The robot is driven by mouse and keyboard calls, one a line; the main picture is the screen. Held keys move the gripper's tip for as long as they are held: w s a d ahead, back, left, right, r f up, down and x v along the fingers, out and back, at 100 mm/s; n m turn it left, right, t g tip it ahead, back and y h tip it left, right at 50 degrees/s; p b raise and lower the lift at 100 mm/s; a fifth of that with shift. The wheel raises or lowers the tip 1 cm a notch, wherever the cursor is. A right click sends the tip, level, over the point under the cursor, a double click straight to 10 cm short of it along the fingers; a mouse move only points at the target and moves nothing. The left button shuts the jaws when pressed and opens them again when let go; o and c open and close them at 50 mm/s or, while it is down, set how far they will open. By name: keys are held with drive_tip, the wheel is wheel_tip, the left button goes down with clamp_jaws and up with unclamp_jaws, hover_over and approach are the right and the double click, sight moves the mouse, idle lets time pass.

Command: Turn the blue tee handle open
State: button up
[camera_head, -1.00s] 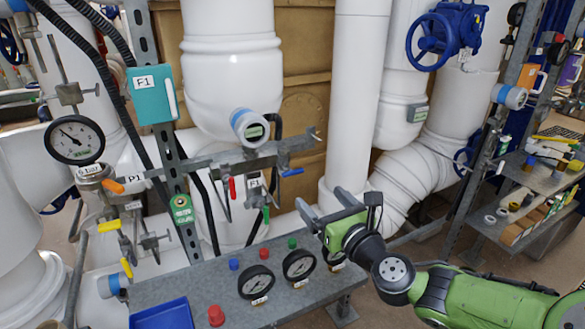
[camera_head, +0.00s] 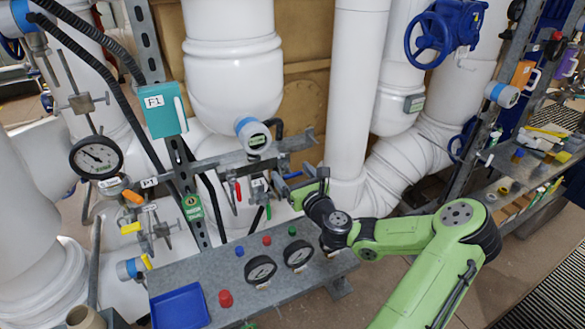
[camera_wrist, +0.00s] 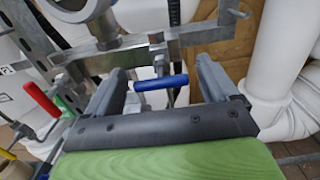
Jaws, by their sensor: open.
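The blue tee handle (camera_wrist: 160,83) is a short bar on a grey stem below the grey pipe manifold. In the wrist view it lies nearly level between the two fingers of my gripper (camera_wrist: 162,68), with a gap on each side. My gripper is open and holds nothing. In the head view my gripper (camera_head: 293,180) is at the right end of the manifold, and the blue handle (camera_head: 292,175) shows small between its fingers.
A red lever (camera_wrist: 40,98) is left of my gripper, and it also shows in the head view (camera_head: 238,190). The manifold (camera_wrist: 180,40) runs just beyond the fingers. A panel (camera_head: 215,268) with gauges and a blue tray (camera_head: 180,306) lies below. A thick white pipe (camera_head: 350,100) stands to the right.

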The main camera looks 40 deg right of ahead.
drive_tip(key=shift+w+d, duration=0.1)
drive_tip(key=shift+w, duration=0.2)
drive_tip(key=shift+c, duration=0.3)
drive_tip(key=c, duration=0.9)
